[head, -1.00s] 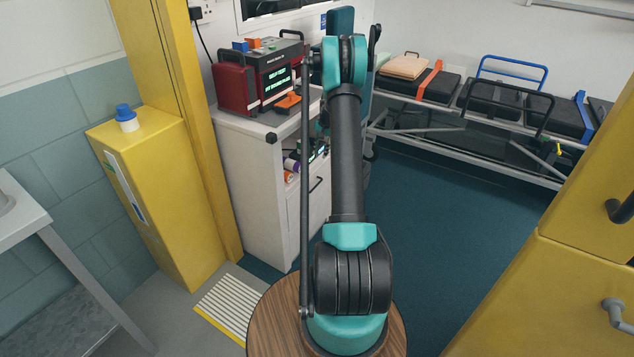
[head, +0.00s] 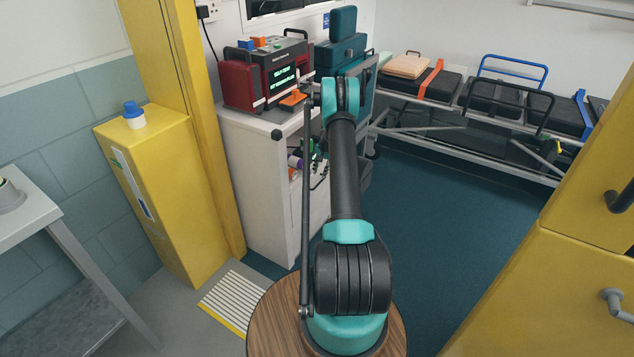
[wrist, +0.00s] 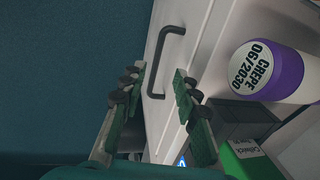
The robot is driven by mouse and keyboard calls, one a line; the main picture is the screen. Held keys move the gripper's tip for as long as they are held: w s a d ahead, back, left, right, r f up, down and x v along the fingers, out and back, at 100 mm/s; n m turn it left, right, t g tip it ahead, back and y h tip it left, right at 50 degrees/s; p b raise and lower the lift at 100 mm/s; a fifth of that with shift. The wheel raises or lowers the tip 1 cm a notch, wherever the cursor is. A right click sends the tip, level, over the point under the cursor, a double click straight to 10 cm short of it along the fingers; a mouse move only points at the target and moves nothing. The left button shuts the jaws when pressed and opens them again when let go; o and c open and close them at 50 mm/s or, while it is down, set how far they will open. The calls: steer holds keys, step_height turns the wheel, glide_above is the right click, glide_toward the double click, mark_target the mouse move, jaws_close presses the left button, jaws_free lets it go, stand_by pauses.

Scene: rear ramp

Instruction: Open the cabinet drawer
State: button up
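The white cabinet (head: 245,185) stands left of my arm, with an open shelf bay above its drawer. In the wrist view the pale drawer front (wrist: 188,45) runs at a slant and carries a dark bracket handle (wrist: 158,60). My gripper (wrist: 159,71) is open and empty, its two fingers spread to either side of the handle in the picture. I cannot tell whether they touch it or how far in front they are. The drawer looks shut. In the head view my arm hides part of the drawer front, and the gripper is small and dark beside the arm.
A purple-and-white crepe roll (wrist: 268,72) and a green box (wrist: 247,160) lie in the bay beside the drawer. A red device (head: 262,75) stands on the cabinet top. A yellow cabinet (head: 165,190) is at left, a stretcher (head: 480,105) at back right. The blue floor (head: 440,210) is clear.

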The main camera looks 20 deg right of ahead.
mark_target(317, 185)
steer(key=f, duration=0.4)
steer(key=a+f, duration=0.1)
steer(key=f, duration=0.1)
steer(key=shift+w+f, duration=0.2)
steer(key=shift+f, duration=0.2)
steer(key=shift+c, duration=0.4)
jaws_close()
